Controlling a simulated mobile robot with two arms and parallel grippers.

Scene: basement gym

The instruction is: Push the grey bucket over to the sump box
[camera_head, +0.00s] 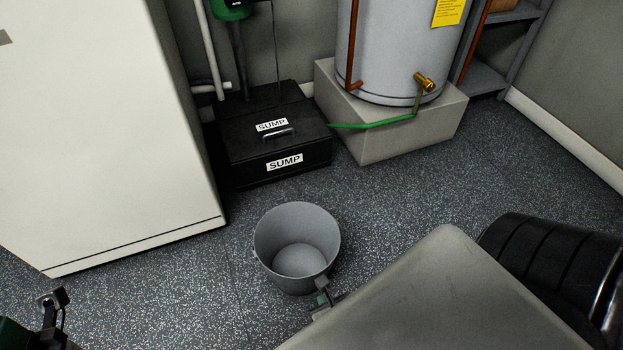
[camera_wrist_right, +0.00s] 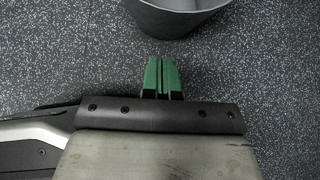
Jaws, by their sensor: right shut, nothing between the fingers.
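The grey bucket (camera_head: 300,262) stands upright and empty on the speckled floor, at the middle of the head view. The black sump box (camera_head: 245,150), with SUMP labels and a lid handle, sits on the floor behind it, up and left; bare floor separates them. My right gripper (camera_head: 324,298) is at the bucket's near right side, partly hidden by my arm. In the right wrist view its green fingers (camera_wrist_right: 162,68) are shut and empty, with a small gap to the bucket (camera_wrist_right: 178,18). My left gripper (camera_head: 50,305) shows only partly at the lower left; its jaws are unclear.
A white cabinet (camera_head: 110,130) stands left of the sump box. A water heater (camera_head: 390,50) on a concrete block (camera_head: 400,137) stands to the right, with a green hose (camera_head: 375,124) reaching toward the box. The floor between bucket and box is clear.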

